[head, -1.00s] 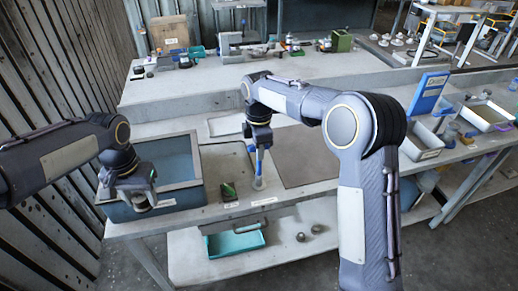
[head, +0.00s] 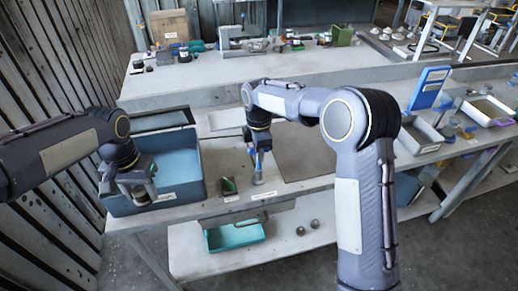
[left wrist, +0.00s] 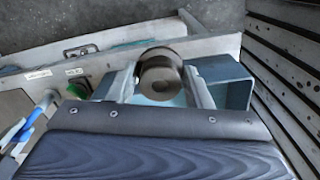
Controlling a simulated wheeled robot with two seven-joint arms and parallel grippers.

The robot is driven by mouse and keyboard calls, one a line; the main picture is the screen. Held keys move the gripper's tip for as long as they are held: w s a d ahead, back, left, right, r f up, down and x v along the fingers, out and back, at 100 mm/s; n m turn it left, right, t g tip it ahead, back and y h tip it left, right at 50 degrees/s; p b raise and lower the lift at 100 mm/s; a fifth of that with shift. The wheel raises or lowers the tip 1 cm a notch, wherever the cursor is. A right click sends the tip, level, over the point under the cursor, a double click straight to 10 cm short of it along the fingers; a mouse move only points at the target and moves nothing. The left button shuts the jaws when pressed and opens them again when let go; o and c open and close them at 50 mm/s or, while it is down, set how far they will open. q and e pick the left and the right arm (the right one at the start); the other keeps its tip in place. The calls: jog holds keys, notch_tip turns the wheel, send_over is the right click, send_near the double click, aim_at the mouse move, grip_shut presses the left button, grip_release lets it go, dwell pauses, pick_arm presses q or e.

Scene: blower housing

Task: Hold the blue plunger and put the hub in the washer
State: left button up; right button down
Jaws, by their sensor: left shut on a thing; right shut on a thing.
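My left gripper (head: 140,190) is shut on the hub (left wrist: 160,77), a short dark metal cylinder with a round end face. In the head view they are at the front left part of the washer (head: 190,190), a blue-grey open tub with light blue liquid. I cannot tell how far the hub is above or inside the tub. My right gripper (head: 262,146) is shut on the blue plunger (head: 252,158), which stands over a small silver can (head: 258,179) on the bench. The gripper hides much of the plunger.
A small green and dark item (head: 229,186) lies on the bench between washer and can. A teal tray (head: 236,236) and two small round parts (head: 308,228) are on the lower shelf. A wooden slat wall (head: 60,90) stands close on the left.

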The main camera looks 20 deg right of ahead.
jog(key=shift+f, duration=1.1)
pick_arm(q)
jog(key=w+f, duration=0.2)
jog(key=w, duration=1.3)
send_over(159, 184)
notch_tip(159, 184, down, 5)
jog(key=shift+r, duration=0.15)
jog(key=shift+f, duration=3)
jog(key=o, duration=1.1)
jog(key=shift+f, duration=0.15)
jog(key=shift+c, duration=0.2)
